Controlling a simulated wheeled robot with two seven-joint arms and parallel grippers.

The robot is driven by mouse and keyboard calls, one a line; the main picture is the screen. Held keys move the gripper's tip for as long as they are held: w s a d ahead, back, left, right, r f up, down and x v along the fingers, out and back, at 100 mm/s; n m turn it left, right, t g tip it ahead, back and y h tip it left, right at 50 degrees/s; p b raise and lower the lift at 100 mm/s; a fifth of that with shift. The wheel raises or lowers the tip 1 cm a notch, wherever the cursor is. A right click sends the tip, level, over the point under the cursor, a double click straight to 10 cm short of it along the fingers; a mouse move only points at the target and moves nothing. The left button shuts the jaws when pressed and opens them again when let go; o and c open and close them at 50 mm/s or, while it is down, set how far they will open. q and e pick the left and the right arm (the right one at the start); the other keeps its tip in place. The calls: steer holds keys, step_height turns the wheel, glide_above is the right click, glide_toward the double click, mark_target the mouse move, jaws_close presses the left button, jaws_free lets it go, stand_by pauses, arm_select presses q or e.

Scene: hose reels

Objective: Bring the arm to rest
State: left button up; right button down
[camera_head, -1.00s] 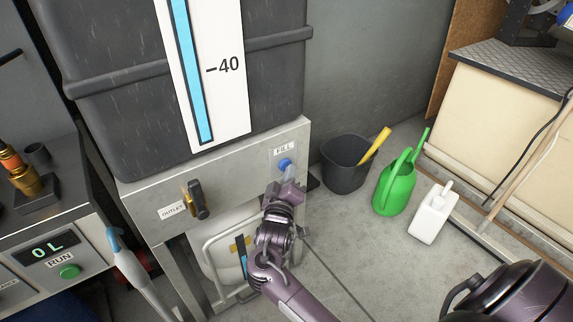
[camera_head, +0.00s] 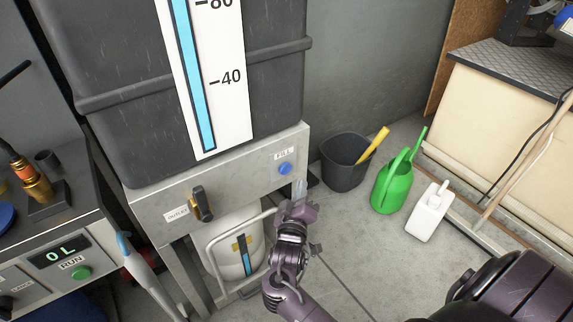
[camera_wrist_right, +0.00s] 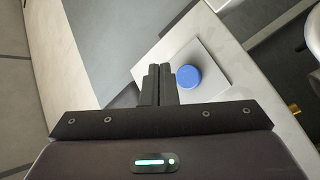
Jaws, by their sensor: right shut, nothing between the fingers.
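My right gripper (camera_head: 299,190) is in front of the metal stand's panel, a little below and right of the blue FILL button (camera_head: 285,169). Its fingers are closed together with nothing between them. In the right wrist view the shut fingers (camera_wrist_right: 158,84) point toward the panel, and the blue button (camera_wrist_right: 188,77) shows just right of the fingertips. The fingers look apart from the button. My left gripper is not in view.
A dark tank (camera_head: 110,90) with a blue level strip stands on the metal stand (camera_head: 150,200) with an outlet valve (camera_head: 201,204). A black bucket (camera_head: 343,170), green watering can (camera_head: 392,188) and white bottle (camera_head: 428,214) stand on the floor at right. A console (camera_head: 50,235) is at left.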

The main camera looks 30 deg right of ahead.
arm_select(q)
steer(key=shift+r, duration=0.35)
arm_select(e)
steer(key=shift+s, duration=0.45)
